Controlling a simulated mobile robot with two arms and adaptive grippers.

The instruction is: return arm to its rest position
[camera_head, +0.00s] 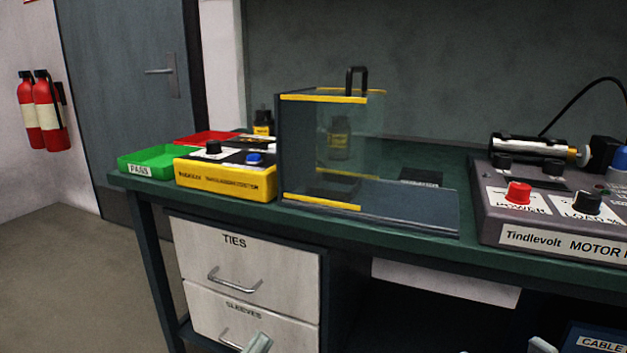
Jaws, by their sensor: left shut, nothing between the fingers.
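My left gripper (258,343) shows only as a pale grey-green tip at the bottom edge, in front of the lower drawer marked SLEEVES (242,309). It is shut and empty, low and apart from the bench top. Most of it and its arm are below the picture. Another pale tip (541,345), at the bottom edge right of centre, seems to be part of my right gripper. Too little of it shows to tell whether it is open.
The green bench (410,238) carries a green PASS tray (150,162), a red tray (205,137), a yellow tester (225,181), a clear guard box (300,150) and a motor unit (560,241). Below are a TIES drawer (250,262) and a CABLE bin (600,341). Floor at left is clear.

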